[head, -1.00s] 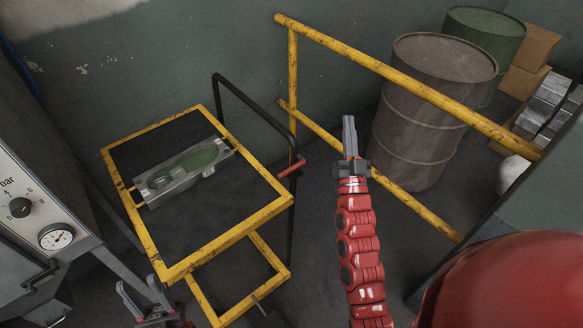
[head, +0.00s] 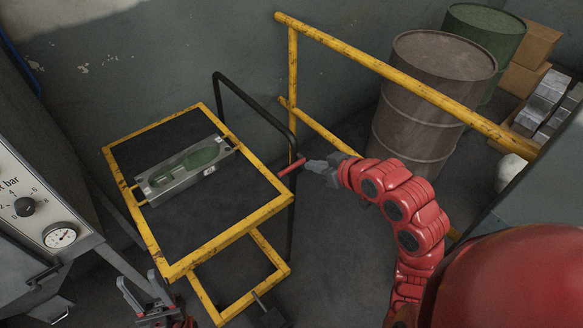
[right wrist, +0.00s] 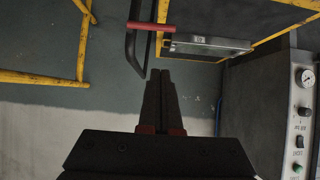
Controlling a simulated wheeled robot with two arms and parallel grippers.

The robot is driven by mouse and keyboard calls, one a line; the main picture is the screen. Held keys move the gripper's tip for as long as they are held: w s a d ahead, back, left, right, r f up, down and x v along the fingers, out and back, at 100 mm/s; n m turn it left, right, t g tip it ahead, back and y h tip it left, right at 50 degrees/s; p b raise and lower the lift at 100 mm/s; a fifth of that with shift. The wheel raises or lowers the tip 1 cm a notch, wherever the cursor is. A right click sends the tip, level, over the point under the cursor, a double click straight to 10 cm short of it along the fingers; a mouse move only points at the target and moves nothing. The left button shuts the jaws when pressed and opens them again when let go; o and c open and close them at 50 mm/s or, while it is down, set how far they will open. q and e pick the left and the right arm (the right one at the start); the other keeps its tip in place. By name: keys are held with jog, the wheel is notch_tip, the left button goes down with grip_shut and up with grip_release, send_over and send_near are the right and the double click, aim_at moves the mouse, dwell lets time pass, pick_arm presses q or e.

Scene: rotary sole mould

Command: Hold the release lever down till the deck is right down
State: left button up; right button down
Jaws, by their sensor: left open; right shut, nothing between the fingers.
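The red release lever (head: 291,168) sticks out from the black push handle (head: 253,97) at the right side of the lift cart; it also shows in the right wrist view (right wrist: 152,27). My right gripper (head: 310,165) is shut and empty, its tips close to the lever's outer end. In the right wrist view its tips (right wrist: 160,72) lie below the lever in the picture; I cannot tell whether they touch. The yellow-edged deck (head: 230,215) stands raised above its lower frame and carries the grey mould (head: 187,170) with a green sole. My left gripper (head: 139,281) is open at the bottom left.
A yellow guard rail (head: 400,85) runs behind the lever and my right arm, with a brown drum (head: 425,110) beyond. A machine panel with a gauge (head: 60,236) stands at the left. Dark floor is free right of the cart.

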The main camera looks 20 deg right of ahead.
send_over(292, 168)
jog(key=s, duration=0.4)
notch_tip(292, 168, down, 5)
jog(key=f, duration=0.1)
jog(key=w+f, duration=0.1)
jog(key=a+f+p, duration=0.1)
jog(key=shift+w+f, duration=0.2)
jog(key=shift+w, duration=0.05)
jog(key=shift+f, duration=0.45)
jog(key=shift+w, duration=0.1)
